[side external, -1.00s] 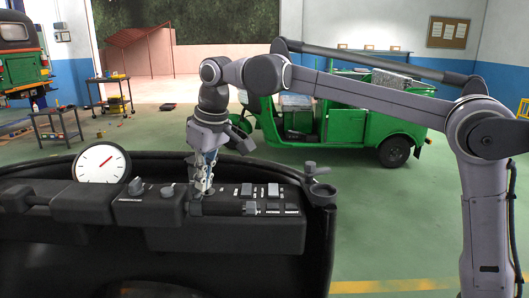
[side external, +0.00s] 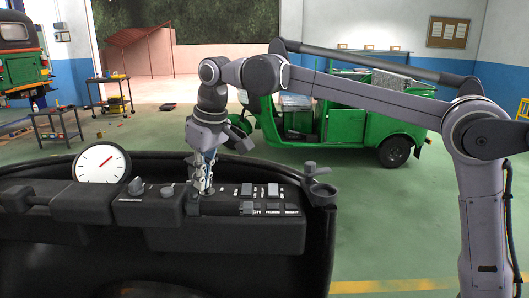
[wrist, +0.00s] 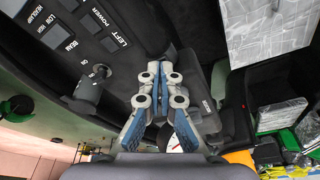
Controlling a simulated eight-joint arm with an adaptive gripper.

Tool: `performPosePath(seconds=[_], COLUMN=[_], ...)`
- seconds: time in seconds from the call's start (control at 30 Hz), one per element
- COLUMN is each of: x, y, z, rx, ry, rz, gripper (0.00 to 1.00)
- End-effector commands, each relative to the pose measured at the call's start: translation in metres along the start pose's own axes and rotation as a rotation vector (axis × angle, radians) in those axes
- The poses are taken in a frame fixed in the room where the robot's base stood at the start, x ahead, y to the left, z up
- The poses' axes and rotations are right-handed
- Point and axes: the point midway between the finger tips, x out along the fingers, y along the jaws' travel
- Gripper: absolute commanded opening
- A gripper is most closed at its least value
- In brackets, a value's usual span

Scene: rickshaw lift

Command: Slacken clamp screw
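A dark upright knob on a round bracket (side external: 313,180) stands at the right end of the black dashboard (side external: 100,238) in the side view; it may be the clamp screw, but I cannot be sure. In the wrist view a dark round knob (wrist: 18,106) shows at the far left edge, over the green floor. My gripper (side external: 204,188) points down at the dashboard's switch panel, left of that bracket and apart from it. In the wrist view my gripper (wrist: 160,72) has its two fingertips together, with nothing seen held between them. Whether they touch the panel is unclear.
A white dial gauge (side external: 102,164) stands left on the dashboard. A labelled switch panel (side external: 272,198) lies right of my gripper. A rotary switch (wrist: 88,88) sits beside the fingers. A green rickshaw (side external: 350,125) is parked behind. The floor to the right is open.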

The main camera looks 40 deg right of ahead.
Motion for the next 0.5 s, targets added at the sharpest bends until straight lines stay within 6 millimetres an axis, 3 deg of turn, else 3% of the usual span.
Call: performPosePath(seconds=[0.5], x=[-0.011], y=[-0.001], z=[0.006], rx=[0.000], ry=[-0.001], rz=[0.000], gripper=[0.00])
